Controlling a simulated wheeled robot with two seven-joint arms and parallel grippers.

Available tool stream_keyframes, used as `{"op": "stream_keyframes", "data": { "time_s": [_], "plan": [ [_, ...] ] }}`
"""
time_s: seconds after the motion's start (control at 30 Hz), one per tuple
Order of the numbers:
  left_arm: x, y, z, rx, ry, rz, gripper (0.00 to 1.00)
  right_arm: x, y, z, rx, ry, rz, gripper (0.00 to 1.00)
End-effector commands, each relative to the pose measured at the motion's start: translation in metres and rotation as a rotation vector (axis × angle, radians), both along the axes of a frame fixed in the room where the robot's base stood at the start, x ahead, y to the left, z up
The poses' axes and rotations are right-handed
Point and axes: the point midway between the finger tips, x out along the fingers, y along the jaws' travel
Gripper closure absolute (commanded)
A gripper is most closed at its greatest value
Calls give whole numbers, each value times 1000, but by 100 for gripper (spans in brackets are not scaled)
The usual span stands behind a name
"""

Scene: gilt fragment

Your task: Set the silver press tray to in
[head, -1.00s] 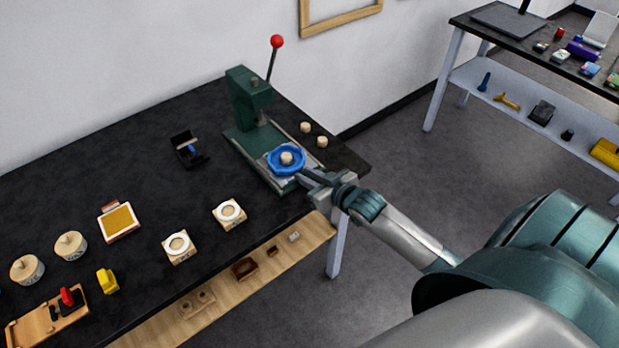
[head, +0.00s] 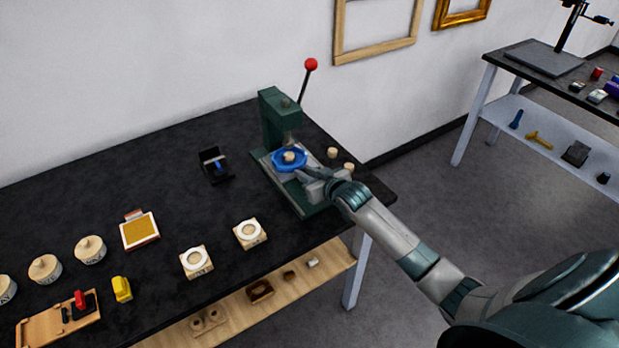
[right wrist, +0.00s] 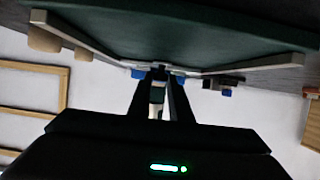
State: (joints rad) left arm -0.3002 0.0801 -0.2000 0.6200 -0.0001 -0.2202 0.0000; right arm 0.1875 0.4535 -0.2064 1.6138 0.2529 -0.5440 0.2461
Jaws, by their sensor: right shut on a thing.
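The silver press tray (head: 284,174) lies on the base of the green press (head: 281,118), close in front of its upright column. A blue ring (head: 277,161) with a round wooden piece (head: 289,157) in its middle sits on the tray, just in front of the press head. My right gripper (head: 305,176) is at the tray's front edge, shut on the tray; my fingers partly hide the grip. In the right wrist view the fingers (right wrist: 158,82) point at a pale edge below a dark green slab. My left gripper is not in view.
A red-knobbed lever (head: 310,65) rises behind the press. Small wooden pieces (head: 332,152) stand right of it. A black holder (head: 214,166), two pale square blocks (head: 250,233) and a gold-topped pad (head: 140,230) are on the black table to the left.

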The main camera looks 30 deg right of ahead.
Motion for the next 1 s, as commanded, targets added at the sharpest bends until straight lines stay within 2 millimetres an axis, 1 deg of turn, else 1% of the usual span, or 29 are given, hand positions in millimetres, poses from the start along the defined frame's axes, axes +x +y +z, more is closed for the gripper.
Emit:
{"op": "stream_keyframes", "data": {
  "time_s": [0.13, 0.17, 0.2, 0.23, 0.67, 0.87, 1.0],
  "plan": [
    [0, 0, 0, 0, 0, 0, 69, 1, 0, 3, 0, -6, 0, 100],
    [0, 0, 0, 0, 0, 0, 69, 1, 0, 3, 0, -6, 0, 77],
    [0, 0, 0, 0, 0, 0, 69, 1, 0, 3, 1, -6, 0, 68],
    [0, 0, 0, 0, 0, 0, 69, 1, 0, 3, 0, -6, 0, 65],
    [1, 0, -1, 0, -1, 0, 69, -3, -1, 3, 1, -5, 0, 65],
    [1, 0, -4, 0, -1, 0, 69, -16, -2, 7, 0, -4, 0, 65],
    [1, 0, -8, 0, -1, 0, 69, -32, -3, 13, -1, -4, 0, 65]
  ]
}}
